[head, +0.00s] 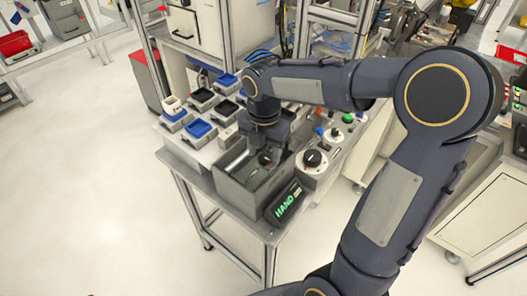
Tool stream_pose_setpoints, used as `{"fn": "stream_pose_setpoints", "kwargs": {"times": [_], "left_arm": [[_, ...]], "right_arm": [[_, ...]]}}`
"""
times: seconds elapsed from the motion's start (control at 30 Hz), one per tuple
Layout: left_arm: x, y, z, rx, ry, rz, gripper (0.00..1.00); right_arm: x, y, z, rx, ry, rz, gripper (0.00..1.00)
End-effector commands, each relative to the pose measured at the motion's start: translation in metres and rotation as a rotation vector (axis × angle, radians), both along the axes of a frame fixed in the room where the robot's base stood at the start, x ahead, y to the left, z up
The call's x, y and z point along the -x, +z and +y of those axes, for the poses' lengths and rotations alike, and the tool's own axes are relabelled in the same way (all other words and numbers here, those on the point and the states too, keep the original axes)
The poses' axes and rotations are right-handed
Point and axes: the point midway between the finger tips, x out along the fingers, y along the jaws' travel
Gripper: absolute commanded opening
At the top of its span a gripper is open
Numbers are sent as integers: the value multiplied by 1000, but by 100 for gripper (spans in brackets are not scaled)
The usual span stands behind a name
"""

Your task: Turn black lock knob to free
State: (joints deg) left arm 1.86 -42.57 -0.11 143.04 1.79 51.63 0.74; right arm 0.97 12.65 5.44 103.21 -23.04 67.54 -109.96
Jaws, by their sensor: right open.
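My right arm reaches in from the right, and my right gripper (265,148) points down over a grey open-topped box (236,189) at the front of the workbench. Its fingers are dark and small here; they are open. A small dark round part shows right at the fingertips; I cannot tell whether it is a knob or touches them. A black knob (313,158) on a pale round dial sits on the control panel (318,178), to the right of the gripper and apart from it. The picture does not show which knob is the lock knob. My left gripper is out of view.
A black display (287,203) reading "HAND" in green stands at the bench's front corner. A second dial (335,134) and a green button (348,118) are farther back. Blue and black bins (200,129) fill the left side. The floor at left is clear.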

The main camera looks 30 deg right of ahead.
Motion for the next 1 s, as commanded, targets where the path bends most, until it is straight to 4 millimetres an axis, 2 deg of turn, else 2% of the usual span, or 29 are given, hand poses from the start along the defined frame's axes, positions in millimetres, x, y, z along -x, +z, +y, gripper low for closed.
{"fn": "stream_pose_setpoints", "kwargs": {"times": [0.33, 0.7, 1.0], "left_arm": [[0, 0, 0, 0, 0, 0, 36], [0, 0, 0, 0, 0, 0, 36], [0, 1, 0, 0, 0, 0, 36]], "right_arm": [[0, -6, 0, -1, -1, -1, 50], [0, -6, 0, -1, -1, -1, 6], [0, -6, 0, -1, -44, -1, 6]]}}
